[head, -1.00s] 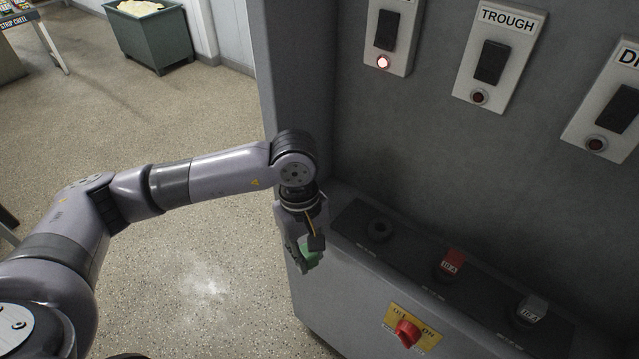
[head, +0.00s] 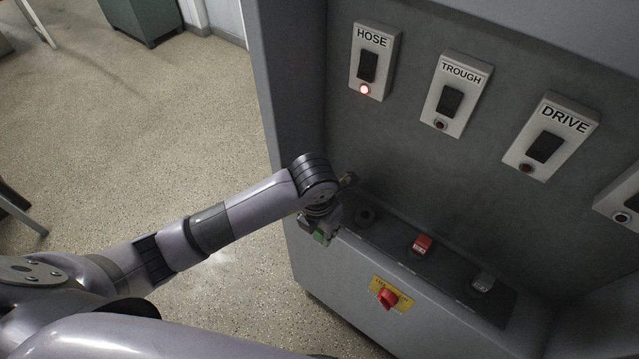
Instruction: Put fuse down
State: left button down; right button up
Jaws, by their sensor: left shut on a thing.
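My left gripper (head: 321,228) is shut on a green fuse (head: 320,237), mostly hidden between the fingers. It is at the left front edge of the cabinet's ledge, left of the empty round socket (head: 366,215). A red fuse (head: 421,245) and a grey fuse (head: 482,283) sit in the dark strip on the ledge, to the right of that socket. Whether the held fuse touches anything cannot be told. My right gripper is not in view.
The cabinet's back wall carries the HOSE switch (head: 374,60) with its lamp lit, and the TROUGH (head: 456,95) and DRIVE (head: 550,137) switches with dark lamps. A red rotary knob (head: 388,297) is on the front face. The floor (head: 160,130) at left is open.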

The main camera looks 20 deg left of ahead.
pick_arm(q)
jog(key=w+a+b, duration=0.3)
jog(key=w+b, duration=0.1)
jog(key=w, duration=0.4)
jog(key=w+a+b, duration=0.3)
jog(key=w, duration=0.6)
notch_tip(320, 180, down, 7)
jog(key=b, duration=0.5)
jog(key=shift+d+f, duration=0.1)
jog(key=shift+f, duration=0.05)
jog(key=shift+w+b, duration=0.15)
jog(key=shift+b, duration=0.2)
jog(key=c, duration=1.3)
grip_release()
jog(key=shift+c, duration=0.2)
